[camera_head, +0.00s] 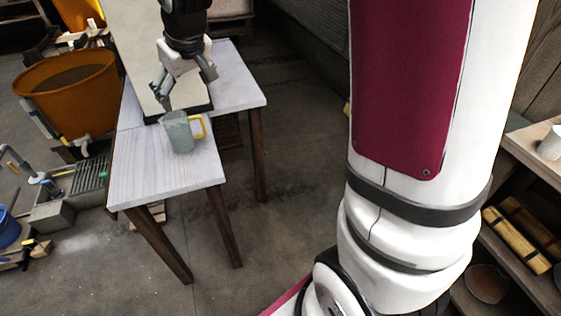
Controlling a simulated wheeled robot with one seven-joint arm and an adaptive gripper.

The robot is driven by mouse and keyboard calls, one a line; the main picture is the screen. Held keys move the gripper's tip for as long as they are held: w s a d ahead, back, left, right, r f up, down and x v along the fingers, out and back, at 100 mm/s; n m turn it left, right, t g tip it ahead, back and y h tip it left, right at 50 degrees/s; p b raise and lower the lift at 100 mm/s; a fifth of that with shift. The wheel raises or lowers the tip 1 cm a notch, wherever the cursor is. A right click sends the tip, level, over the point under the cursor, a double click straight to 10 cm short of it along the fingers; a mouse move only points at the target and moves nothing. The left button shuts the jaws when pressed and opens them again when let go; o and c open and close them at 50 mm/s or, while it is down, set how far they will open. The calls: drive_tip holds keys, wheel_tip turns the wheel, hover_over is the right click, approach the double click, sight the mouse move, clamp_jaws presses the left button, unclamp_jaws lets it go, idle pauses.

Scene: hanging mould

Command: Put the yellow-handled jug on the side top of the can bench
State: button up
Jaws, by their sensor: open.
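The jug (179,134) is grey-green with a yellow handle (199,127) on its right side. It stands upright on the pale wooden bench top (150,178), close to the lower edge of a tall light panel (138,52). My gripper (184,88) is above and behind the jug, pointing down with its fingers spread apart. It is empty and appears apart from the jug. I cannot tell which part of this bench is the side top.
A large orange tub (70,88) stands left of the bench. At the right, a shelf unit (540,165) holds a white cup (550,143) and yellow bundles (516,240). Bare floor (290,150) lies right of the bench. My white and maroon arm blocks the centre right.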

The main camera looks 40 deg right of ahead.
drive_tip(key=s+r+m+g, duration=0.1)
drive_tip(key=s+r+g, duration=0.1)
drive_tip(key=s, duration=3.1)
drive_tip(key=shift+s+r+m, duration=0.3)
drive_tip(key=shift+r+m, duration=0.1)
drive_tip(key=shift+r, duration=0.15)
drive_tip(key=shift+t, duration=0.4)
wheel_tip(320, 180, up, 6)
drive_tip(key=p, duration=0.4)
drive_tip(key=shift+f, duration=0.2)
